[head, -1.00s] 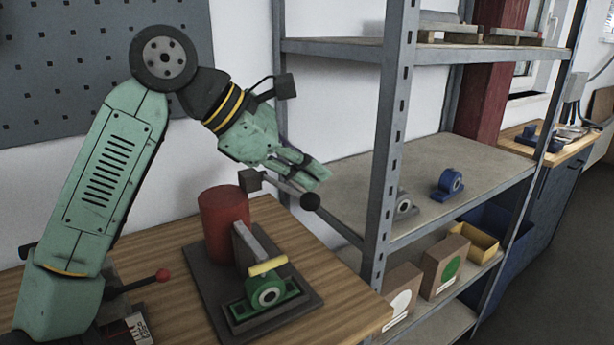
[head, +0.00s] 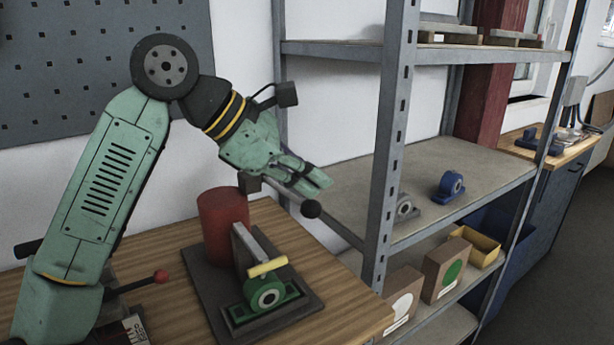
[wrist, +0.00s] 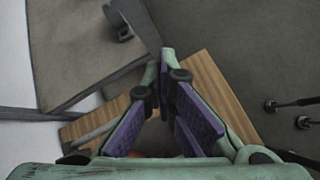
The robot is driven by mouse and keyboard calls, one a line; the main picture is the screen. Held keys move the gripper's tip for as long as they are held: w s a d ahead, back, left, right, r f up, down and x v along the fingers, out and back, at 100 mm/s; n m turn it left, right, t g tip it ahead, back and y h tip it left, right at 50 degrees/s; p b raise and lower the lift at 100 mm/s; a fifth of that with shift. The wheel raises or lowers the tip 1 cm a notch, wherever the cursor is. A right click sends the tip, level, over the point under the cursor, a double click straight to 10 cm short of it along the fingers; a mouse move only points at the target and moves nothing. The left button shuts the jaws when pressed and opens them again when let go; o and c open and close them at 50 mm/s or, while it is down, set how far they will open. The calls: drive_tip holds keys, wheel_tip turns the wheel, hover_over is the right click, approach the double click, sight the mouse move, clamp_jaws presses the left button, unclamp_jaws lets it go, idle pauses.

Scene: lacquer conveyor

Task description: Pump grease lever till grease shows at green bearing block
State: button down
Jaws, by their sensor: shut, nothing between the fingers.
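The grease pump is a red cylinder (head: 224,226) on a dark plate with a dark block above it. Its lever (head: 287,196) runs right from the block, sloping down to a black knob (head: 311,209). My gripper (head: 325,183) is shut and empty, its fingers lying just above the lever near the knob; contact is hard to tell. In the wrist view, my gripper (wrist: 166,72) has its fingertips close together. The green bearing block (head: 264,296) stands on the plate in front, a pale yellow bar (head: 267,267) over it. I cannot make out grease there.
A grey metal shelf (head: 440,170) stands close right of the gripper, its post near the knob. It holds a blue bearing block (head: 449,186), a grey bearing block (head: 404,208), boxes and a yellow bin (head: 481,245). A red-knobbed handle (head: 161,276) is at left on the wooden bench (head: 345,309).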

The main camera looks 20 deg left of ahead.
drive_tip(key=shift+s+d+f+b, duration=0.1)
drive_tip(key=shift+d+f+b, duration=0.05)
drive_tip(key=shift+f+b, duration=0.35)
drive_tip(key=shift+s+d+f+b, duration=0.1)
drive_tip(key=shift+f+b, duration=0.3)
drive_tip(key=shift+f, duration=0.15)
idle(0.7)
drive_tip(key=shift+r, duration=0.1)
idle(0.5)
drive_tip(key=shift+w+a+r+p, duration=0.25)
drive_tip(key=shift+a+r+p, duration=0.05)
drive_tip(key=shift+r+p, duration=0.75)
drive_tip(key=shift+w+a+r+p, duration=0.25)
drive_tip(key=shift+r+p, duration=0.65)
drive_tip(key=shift+r, duration=0.3)
drive_tip(key=shift+w+a+r+p, duration=0.2)
drive_tip(key=shift+a+r+p, duration=0.1)
drive_tip(key=shift+r+p, duration=0.75)
drive_tip(key=r+p, duration=0.2)
drive_tip(key=r, duration=0.1)
drive_tip(key=w+a+r+p, duration=0.1)
drive_tip(key=shift+a+r, duration=0.1)
drive_tip(key=shift+r, duration=0.3)
drive_tip(key=shift+s, duration=0.1)
